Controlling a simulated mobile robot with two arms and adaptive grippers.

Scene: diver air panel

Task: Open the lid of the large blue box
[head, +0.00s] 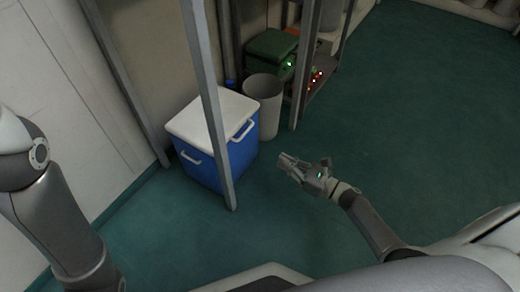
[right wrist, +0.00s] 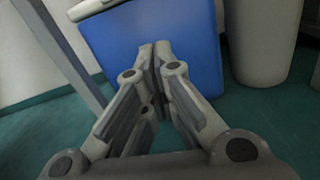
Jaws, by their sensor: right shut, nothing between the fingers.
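The large blue box (head: 205,165) stands on the floor against the wall at the left of the middle in the head view. Its white lid (head: 230,109) is shut, and white handles show on its sides. My right gripper (head: 283,160) is in front and to the right of the box, apart from it, shut and empty. In the right wrist view its fingertips (right wrist: 155,46) point towards the blue side of the box (right wrist: 200,52). A white edge of the lid (right wrist: 92,8) shows at the top there. My left arm is at the left, but its gripper is out of view.
A grey metal post (head: 212,95) stands close in front of the box. A white bin (head: 264,103) stands just right of it, also seen in the right wrist view (right wrist: 264,42). A green case (head: 271,46) is behind. The green floor at right is clear.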

